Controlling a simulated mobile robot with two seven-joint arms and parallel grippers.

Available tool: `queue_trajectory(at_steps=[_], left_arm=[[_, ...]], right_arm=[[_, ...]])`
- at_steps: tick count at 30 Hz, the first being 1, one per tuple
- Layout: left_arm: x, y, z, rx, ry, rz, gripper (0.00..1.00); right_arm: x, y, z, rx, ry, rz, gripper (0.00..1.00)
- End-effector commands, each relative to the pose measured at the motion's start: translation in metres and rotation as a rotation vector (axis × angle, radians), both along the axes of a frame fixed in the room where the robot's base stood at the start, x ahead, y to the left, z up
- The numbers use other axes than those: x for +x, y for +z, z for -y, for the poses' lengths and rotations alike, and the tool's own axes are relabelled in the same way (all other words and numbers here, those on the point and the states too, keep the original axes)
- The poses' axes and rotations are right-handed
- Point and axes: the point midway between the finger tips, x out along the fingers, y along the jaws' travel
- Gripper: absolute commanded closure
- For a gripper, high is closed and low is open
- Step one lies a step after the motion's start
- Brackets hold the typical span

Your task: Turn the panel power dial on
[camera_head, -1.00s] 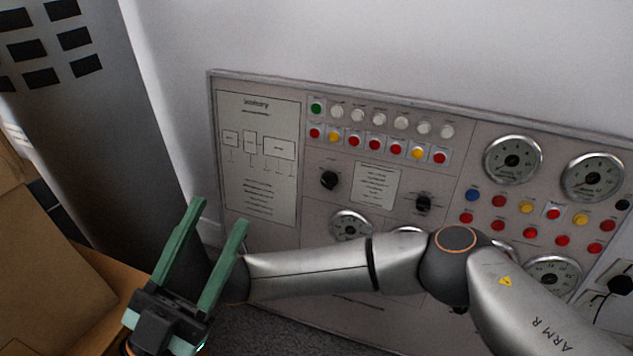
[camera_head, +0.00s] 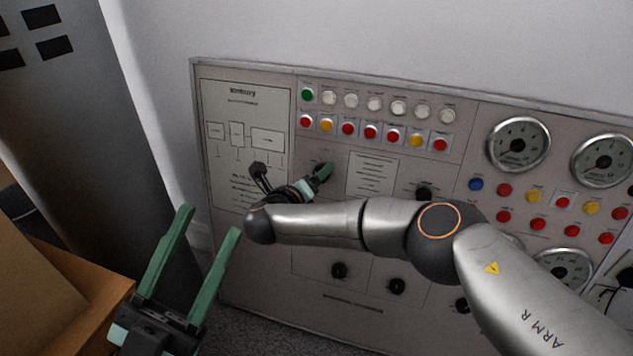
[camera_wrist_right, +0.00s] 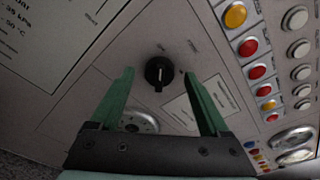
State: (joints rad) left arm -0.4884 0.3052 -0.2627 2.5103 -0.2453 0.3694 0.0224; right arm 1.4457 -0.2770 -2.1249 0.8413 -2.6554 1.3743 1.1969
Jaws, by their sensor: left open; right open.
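The control panel (camera_head: 240,290) stands against the wall. A black dial (camera_wrist_right: 159,72) with a pale pointer mark sits on it, in the right wrist view between my right fingers and beyond their tips. In the head view this dial (camera_head: 320,167) is partly hidden by my right gripper (camera_head: 323,173), which reaches to the panel below the button rows. My right gripper (camera_wrist_right: 160,77) is open, with nothing between its green fingers that I can see held. Contact with the dial cannot be told. My left gripper (camera_head: 211,221) is open and empty at the lower left, away from the panel.
Rows of coloured buttons (camera_head: 370,132) lie above the dial, and gauges (camera_head: 518,145) at the right. Another black dial (camera_head: 423,192) is right of the first. My right arm covers the panel's middle. A cardboard box (camera_head: 50,290) and grey cabinet (camera_head: 90,130) stand left.

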Motion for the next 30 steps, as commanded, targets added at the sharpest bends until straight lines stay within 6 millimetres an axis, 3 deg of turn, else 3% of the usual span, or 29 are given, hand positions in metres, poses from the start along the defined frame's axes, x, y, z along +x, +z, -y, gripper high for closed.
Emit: queue_trajectory(at_steps=[14, 30], left_arm=[[0.0002, -0.0060, 0.0010, 0.005, 0.001, -0.002, 0.50], [0.0002, -0.0062, 0.0010, 0.003, 0.001, -0.003, 0.50]], right_arm=[[0.0103, -0.0032, 0.0042, 0.000, 0.001, -0.001, 0.22], [0.0101, -0.0030, 0.0040, 0.000, 0.001, -0.001, 0.82]])
